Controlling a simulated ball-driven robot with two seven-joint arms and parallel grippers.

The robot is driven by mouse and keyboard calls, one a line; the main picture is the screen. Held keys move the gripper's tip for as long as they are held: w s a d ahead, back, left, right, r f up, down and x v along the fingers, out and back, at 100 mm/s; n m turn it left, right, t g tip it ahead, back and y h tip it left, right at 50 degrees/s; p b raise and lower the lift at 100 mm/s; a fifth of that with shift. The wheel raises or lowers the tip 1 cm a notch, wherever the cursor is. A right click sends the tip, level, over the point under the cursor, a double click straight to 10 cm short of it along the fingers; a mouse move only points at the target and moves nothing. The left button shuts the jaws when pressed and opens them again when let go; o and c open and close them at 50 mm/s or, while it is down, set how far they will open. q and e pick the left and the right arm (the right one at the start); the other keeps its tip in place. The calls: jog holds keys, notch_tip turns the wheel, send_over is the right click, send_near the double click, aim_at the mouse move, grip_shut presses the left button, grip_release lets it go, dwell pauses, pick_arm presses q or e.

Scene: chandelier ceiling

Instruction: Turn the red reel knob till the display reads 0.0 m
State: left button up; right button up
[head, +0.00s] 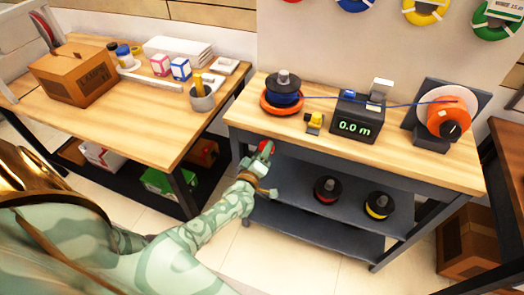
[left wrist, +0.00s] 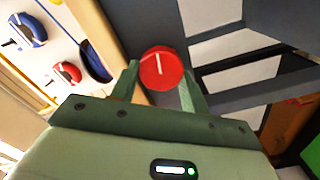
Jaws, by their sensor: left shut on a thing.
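The red reel knob (head: 262,146) is on the left side of the bench, mostly hidden by my left gripper (head: 264,158) in the head view. In the left wrist view the round red knob (left wrist: 161,68), with a white line on its face, sits between the two green fingers of my left gripper (left wrist: 160,82), which is shut on it. The black display box (head: 357,116) on the bench top reads 0.0 m in green. A blue cable runs from the blue reel (head: 284,97) through the box to an orange-and-white reel (head: 447,112). My right gripper is not in view.
A small yellow-and-black tool (head: 315,122) lies on the bench near its front edge. Red and yellow spools (head: 328,190) sit on the shelf below. A second table (head: 140,112) at left bears a cardboard box (head: 73,76) and a grey cup (head: 202,98).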

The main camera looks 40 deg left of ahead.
pick_arm(q)
jog(key=shift+d+m, duration=0.1)
jog(key=shift+m, duration=1.1)
jog(key=shift+f, duration=0.1)
jog(key=o, duration=1)
jog(key=p+v, duration=0.4)
jog(key=v, duration=1.2)
jog(key=shift+s, duration=0.2)
